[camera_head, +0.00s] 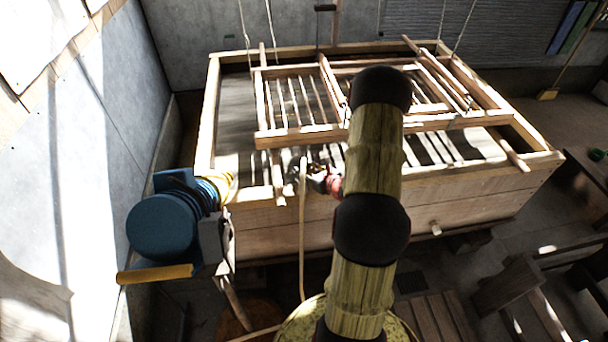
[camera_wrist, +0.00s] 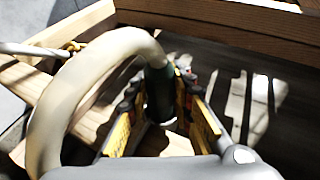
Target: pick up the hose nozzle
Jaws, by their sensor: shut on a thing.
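The hose nozzle (camera_wrist: 158,95) is a dark green cylinder on the end of a thick cream hose (camera_wrist: 50,110). In the wrist view my gripper (camera_wrist: 161,92) has its yellow-and-black fingers on both sides of the nozzle and is shut on it. The hose arches up and to the left from the nozzle. In the head view my gripper (camera_head: 305,173) is at the near edge of the wooden vat, partly behind my arm. The hose (camera_head: 302,235) hangs from there down the vat's front. The nozzle is too small to make out clearly in the head view.
The large wooden vat (camera_head: 275,228) carries a slatted frame (camera_head: 300,132) across its top. A blue motor-like machine (camera_head: 162,228) with a yellow bar stands at the vat's left corner. Wooden benches (camera_head: 510,285) stand at the right. Ropes hang above the vat.

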